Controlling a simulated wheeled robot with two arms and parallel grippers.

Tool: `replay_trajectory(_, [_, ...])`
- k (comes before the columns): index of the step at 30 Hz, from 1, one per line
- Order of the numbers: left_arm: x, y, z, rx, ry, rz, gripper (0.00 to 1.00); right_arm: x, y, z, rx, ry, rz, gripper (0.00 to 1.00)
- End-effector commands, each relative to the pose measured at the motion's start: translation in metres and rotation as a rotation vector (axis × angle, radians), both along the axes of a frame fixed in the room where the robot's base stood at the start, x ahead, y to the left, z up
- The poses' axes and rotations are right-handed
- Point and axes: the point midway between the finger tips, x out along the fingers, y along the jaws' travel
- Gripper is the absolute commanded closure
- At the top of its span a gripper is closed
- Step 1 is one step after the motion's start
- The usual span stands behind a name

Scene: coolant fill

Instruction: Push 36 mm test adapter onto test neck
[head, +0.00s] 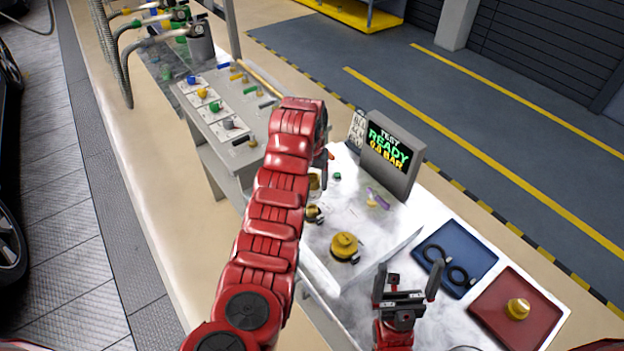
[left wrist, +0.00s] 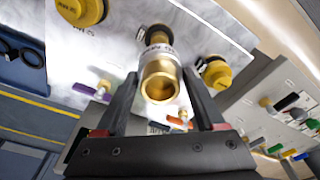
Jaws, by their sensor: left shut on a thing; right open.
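In the left wrist view a hollow brass adapter (left wrist: 160,80) with a pale lettered band sits between the fingers of my left gripper (left wrist: 161,92), which is shut on it. Its open brass end faces the camera. A dark ring (left wrist: 158,36) shows at its far end, by the pale bench top; I cannot tell whether this is the test neck or whether they touch. In the head view my left arm hides most of that gripper and the adapter. My right gripper (head: 407,284) is open and empty over the bench's near side.
Yellow caps (head: 345,246) stand on the white test bench; others flank the adapter in the left wrist view (left wrist: 215,73). The test display (head: 389,155) reads READY. A blue tray (head: 462,246) holds black rings; a red tray (head: 490,302) holds a brass-yellow part (head: 518,308).

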Motion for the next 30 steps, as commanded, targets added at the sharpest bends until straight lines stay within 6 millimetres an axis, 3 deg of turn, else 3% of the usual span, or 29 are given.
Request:
replay_trajectory(18, [-0.001,0.001,-0.053,0.001,0.001,-0.002,0.92,0.0,0.0,-0.032,0.0,0.0,0.0,0.01])
replay_trajectory(30, [0.0,0.0,-0.058,0.0,0.0,-0.002,0.92,0.0,0.0,-0.033,0.0,0.0,0.0,0.01])
